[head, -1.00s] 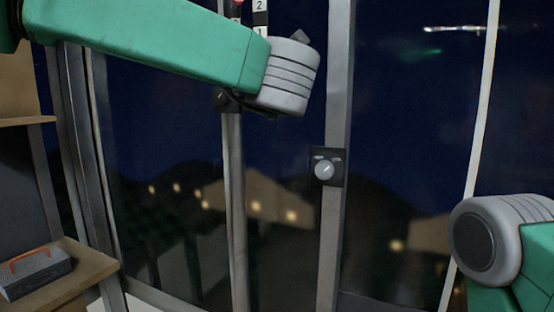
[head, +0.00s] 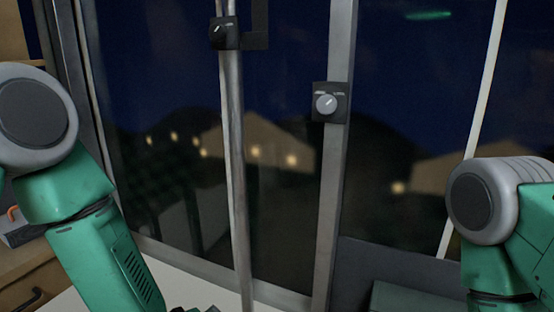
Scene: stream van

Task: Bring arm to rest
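My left arm now hangs down at the left side of the head view, bent at its elbow joint, with its lower link running down past the bottom edge. Only a small dark piece at the bottom edge near the end of that arm shows, and I cannot tell if it belongs to the gripper. My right arm is folded at the right edge, with its lower part running out of the picture. Neither gripper's fingers can be seen.
A dark knob switch (head: 224,32) sits on a thin metal post (head: 233,150). A second knob switch (head: 329,103) is on a wider frame post (head: 327,200). Large dark windows lie behind. A wooden cabinet (head: 22,268) with a grey toolbox (head: 14,232) stands at left.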

